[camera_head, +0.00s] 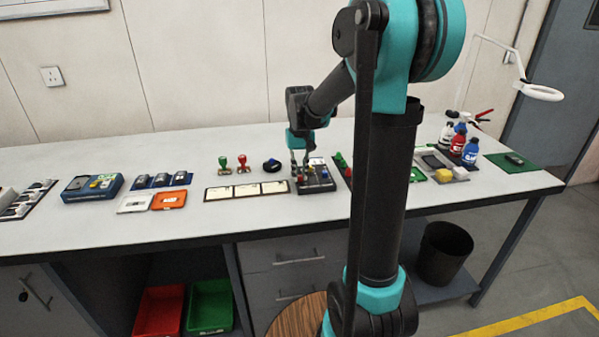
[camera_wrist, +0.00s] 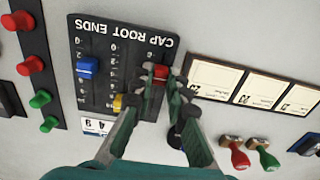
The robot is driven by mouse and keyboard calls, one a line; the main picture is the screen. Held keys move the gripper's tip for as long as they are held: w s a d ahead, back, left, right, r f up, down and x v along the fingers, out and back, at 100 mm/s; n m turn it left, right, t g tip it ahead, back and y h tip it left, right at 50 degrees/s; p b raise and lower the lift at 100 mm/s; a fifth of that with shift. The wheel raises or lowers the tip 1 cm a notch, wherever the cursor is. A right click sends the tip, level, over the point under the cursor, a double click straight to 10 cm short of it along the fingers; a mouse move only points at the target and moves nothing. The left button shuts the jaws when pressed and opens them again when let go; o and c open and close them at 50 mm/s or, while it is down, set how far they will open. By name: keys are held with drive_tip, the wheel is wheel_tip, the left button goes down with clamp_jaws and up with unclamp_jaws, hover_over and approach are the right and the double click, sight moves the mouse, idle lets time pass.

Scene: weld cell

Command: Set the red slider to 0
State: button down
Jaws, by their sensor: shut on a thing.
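The dark slider panel (camera_wrist: 100,28), titled CAP ROOT ENDS, appears upside down in the wrist view; it also shows on the bench in the head view (camera_head: 318,188). The red slider (camera_wrist: 160,73) stands between the fingertips of my gripper (camera_wrist: 161,75), toward the panel's title end. My gripper is shut on it. The fingers partly hide its slot and scale. The blue slider (camera_wrist: 87,68) stands apart to the left. The yellow slider (camera_wrist: 121,102) is lower, partly hidden by my left finger. In the head view, my gripper (camera_head: 299,163) reaches down at the panel.
A strip with red and green buttons (camera_wrist: 31,65) lies left of the panel in the wrist view. A row of cards (camera_wrist: 263,92) and red and green stamps (camera_wrist: 240,158) lie to the right. Bottles (camera_head: 457,142) stand farther right on the bench (camera_head: 235,218).

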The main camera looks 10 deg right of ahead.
drive_tip(key=shift+s, duration=1.15)
drive_tip(key=c, duration=1.5)
unclamp_jaws()
wheel_tip(320, 180, up, 12)
